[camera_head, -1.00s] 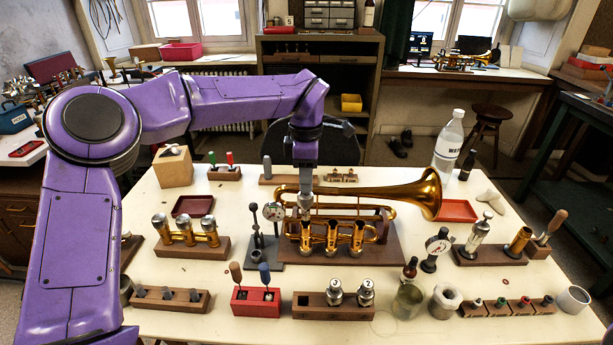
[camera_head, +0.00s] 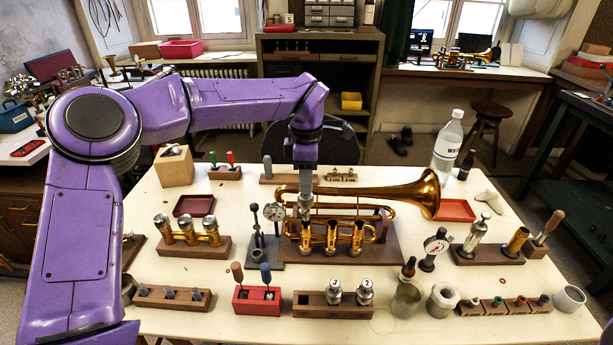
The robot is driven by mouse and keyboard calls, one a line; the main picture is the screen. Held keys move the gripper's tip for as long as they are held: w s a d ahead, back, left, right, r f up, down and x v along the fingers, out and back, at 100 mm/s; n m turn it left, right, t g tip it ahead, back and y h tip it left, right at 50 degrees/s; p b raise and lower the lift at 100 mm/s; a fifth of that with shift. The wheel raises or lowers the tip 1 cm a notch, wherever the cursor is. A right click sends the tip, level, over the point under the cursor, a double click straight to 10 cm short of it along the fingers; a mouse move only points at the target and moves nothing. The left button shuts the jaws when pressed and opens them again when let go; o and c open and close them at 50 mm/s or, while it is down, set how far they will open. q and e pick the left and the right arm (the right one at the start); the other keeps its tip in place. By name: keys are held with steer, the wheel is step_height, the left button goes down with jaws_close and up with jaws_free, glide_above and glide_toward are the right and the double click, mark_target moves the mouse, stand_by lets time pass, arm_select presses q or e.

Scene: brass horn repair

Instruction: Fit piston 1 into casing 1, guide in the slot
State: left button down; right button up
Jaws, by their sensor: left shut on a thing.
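The brass horn (camera_head: 410,196) lies across a dark wooden stand (camera_head: 385,252) in the middle of the table. Its three upright casings face me, and the leftmost casing (camera_head: 305,238) is nearest my left gripper. My left gripper (camera_head: 305,203) points straight down just above and behind that casing. It is shut on a small silvery piece, probably piston 1, which the fingers mostly hide. I cannot tell whether the piece has entered the casing or where its guide faces. My right gripper is not in view.
A dial gauge stand (camera_head: 264,250) stands close left of the horn. A red block with two handled tools (camera_head: 256,302) is in front.

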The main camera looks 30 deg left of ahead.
mark_target(306, 196)
arm_select(q)
steer(key=shift+f, duration=0.15)
steer(key=shift+f+b, duration=1.5)
steer(key=shift+f, duration=1.8)
steer(key=c, duration=0.8)
jaws_free()
steer(key=shift+c, duration=0.2)
steer(key=shift+r, duration=0.1)
step_height(306, 196, up, 10)
steer(key=shift+r, duration=0.25)
